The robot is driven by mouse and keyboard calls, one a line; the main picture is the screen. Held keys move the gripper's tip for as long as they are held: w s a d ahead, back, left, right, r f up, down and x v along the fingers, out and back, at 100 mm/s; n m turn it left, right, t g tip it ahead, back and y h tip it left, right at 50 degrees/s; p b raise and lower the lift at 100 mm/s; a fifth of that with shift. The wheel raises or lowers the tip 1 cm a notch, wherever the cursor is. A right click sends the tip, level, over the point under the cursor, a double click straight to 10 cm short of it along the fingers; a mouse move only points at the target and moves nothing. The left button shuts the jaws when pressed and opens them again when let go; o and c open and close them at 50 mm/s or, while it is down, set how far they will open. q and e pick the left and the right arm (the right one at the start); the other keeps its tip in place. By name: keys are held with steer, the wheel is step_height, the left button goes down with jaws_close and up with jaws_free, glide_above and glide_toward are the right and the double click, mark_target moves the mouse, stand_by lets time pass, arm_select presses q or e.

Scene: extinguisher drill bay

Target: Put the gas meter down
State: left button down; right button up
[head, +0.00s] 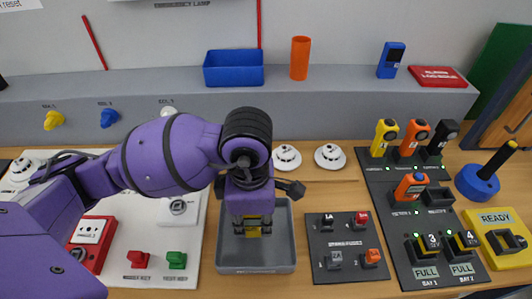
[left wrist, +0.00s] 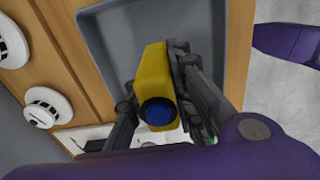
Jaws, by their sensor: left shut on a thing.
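The gas meter, a yellow block, shows in the head view (head: 253,231), partly hidden behind my left gripper (head: 252,222). In the left wrist view the yellow body (left wrist: 152,70) has a round blue end with a dark rim facing the camera. My left gripper (left wrist: 160,105) is shut on it, with one black finger on each side. The gripper points down over the grey tray (head: 257,269), and the meter is within the tray's outline. I cannot tell whether it touches the tray floor. My right gripper is not in view.
Left of the tray is a white panel (head: 141,263) with switches and keys. Right are a dark fuse board (head: 341,246) and a charger board (head: 385,195) with torches. White detectors (head: 330,156) sit behind. A blue bin (head: 233,69) and a blue handheld device (head: 391,59) stand on the ledge.

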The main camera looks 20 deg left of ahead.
arm_select(q)
steer(key=shift+s+f, duration=0.1)
steer(key=shift+f, duration=0.9)
steer(key=shift+f, duration=0.15)
steer(key=c, duration=1.5)
jaws_free()
steer(key=shift+c, duration=0.2)
step_height(320, 180, up, 12)
steer(key=shift+d+r+p, duration=0.1)
steer(key=shift+r+p, duration=0.15)
steer(key=shift+p, duration=0.2)
